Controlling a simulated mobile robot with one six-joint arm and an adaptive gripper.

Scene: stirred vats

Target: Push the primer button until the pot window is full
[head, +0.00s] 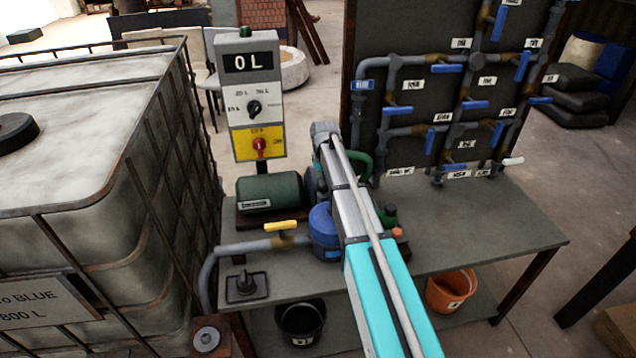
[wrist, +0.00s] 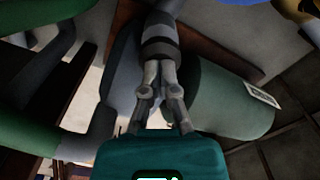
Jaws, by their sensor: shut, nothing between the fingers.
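My gripper (wrist: 160,65) is shut and empty in the wrist view, its fingers together. A dark grey banded round part (wrist: 165,30) lies at or just beyond the fingertips; I cannot tell whether they touch. In the head view my arm crosses the bench and hides the gripper. A blue round pot (head: 323,226) stands on the bench, partly behind my arm. I cannot make out its window or level. No primer button can be clearly identified. The green motor (head: 270,193) lies left of the pot and also shows right of the fingers in the wrist view (wrist: 232,105).
A control box (head: 256,95) reads 0 L and has a red switch (head: 260,147). A yellow-handled valve (head: 282,227) sits on the pipe left of the pot. A pipe board (head: 420,80) stands behind. A large tank (head: 90,190) stands left. The bench's right side is clear.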

